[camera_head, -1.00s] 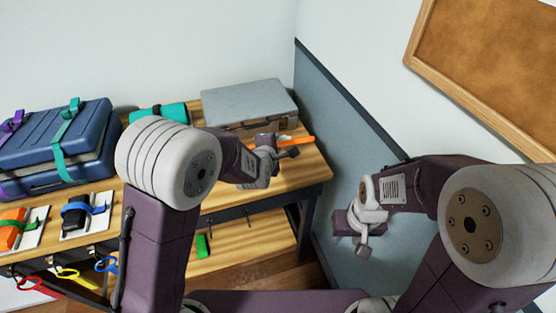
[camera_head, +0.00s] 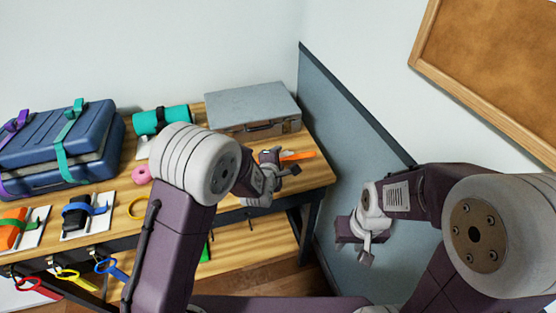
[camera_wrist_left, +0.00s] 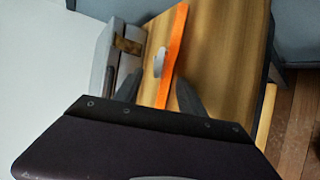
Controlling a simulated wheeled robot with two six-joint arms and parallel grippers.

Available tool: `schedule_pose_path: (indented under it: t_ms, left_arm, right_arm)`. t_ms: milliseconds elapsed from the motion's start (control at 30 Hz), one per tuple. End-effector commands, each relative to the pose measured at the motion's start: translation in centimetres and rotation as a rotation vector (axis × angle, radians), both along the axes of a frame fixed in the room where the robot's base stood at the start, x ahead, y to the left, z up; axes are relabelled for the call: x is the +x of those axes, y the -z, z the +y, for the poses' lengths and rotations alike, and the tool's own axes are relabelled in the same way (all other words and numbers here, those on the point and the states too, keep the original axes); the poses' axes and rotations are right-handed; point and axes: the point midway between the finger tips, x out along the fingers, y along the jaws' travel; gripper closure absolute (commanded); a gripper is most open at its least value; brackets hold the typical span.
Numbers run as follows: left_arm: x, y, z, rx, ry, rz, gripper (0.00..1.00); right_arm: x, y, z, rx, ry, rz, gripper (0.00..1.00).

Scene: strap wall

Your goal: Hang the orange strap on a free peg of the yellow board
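The orange strap (camera_head: 299,155) lies on the right end of the wooden table in the head view, partly hidden by my left gripper (camera_head: 281,172). In the left wrist view the strap (camera_wrist_left: 175,45) runs lengthwise as a flat band, with a small pale grey-white piece beside it. My left gripper (camera_wrist_left: 158,92) has its fingers spread, with the strap's near end between them in that picture; contact cannot be told. My right gripper (camera_head: 362,248) hangs in front of the blue-grey wall panel, with nothing visible in it; its opening is unclear. I cannot make out a yellow board.
A grey case (camera_head: 252,108) stands behind the strap. A blue suitcase (camera_head: 45,150), a teal roll (camera_head: 160,119) and a pink roll (camera_head: 141,174) are further left. A brown framed board (camera_head: 490,70) hangs on the right wall. Colored handled items hang at the table's left front.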

Motion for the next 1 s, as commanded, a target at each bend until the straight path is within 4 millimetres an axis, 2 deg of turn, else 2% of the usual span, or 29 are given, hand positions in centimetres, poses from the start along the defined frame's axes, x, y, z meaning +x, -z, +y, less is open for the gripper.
schedule_pose_path:
  t_ms: [367,800,1000]
  left_arm:
    - [-0.4,0.3,0.0,0.002,0.001,0.009,0.48]
    - [-7.1,-3.4,1.4,0.001,0.002,0.004,0.48]
    - [-8.0,-3.8,1.6,0.002,0.001,0.005,0.48]
  right_arm:
    - [0.0,-0.4,0.0,0.0,0.0,0.0,0.62]
    - [0.0,0.1,0.0,0.0,0.0,0.0,0.62]
    - [0.0,0.1,0.0,0.0,0.0,0.0,0.62]
